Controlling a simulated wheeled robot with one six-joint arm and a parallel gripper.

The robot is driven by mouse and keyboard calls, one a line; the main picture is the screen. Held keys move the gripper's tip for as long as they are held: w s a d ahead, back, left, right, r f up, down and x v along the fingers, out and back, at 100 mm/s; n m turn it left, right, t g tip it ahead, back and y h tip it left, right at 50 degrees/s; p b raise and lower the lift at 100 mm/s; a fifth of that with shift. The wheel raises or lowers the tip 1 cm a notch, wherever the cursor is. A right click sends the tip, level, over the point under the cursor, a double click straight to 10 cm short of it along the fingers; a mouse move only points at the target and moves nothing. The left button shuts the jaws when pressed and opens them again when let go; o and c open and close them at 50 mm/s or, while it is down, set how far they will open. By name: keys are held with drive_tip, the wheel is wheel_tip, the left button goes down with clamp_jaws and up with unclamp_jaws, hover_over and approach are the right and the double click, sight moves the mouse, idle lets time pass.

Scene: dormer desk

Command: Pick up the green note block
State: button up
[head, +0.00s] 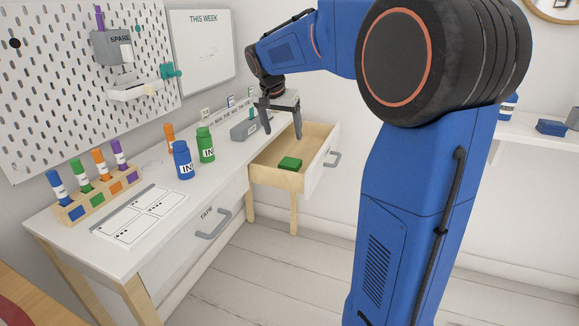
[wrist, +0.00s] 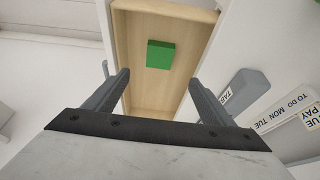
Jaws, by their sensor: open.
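The green note block (head: 290,163) lies flat on the floor of an open wooden drawer (head: 262,170) at the right end of the desk. In the wrist view the green note block (wrist: 160,54) sits between and beyond the fingertips, inside the drawer (wrist: 150,98). My gripper (head: 283,134) is open and empty. It hangs above the drawer's inner end, with its fingers pointing down, apart from the block. In the wrist view the two fingers of my gripper (wrist: 160,78) stand on either side of the drawer opening.
A grey tape dispenser (head: 243,131) stands on the desk close left of my gripper. Blue (head: 183,160) and green (head: 205,145) ink bottles stand further left. The drawer's walls surround the block. A pegboard (head: 70,80) and whiteboard (head: 203,48) are behind the desk.

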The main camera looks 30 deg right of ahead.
sight(290, 162)
drive_tip(key=x, duration=1.5)
drive_tip(key=shift+s+f, duration=0.1)
drive_tip(key=c, duration=1.2)
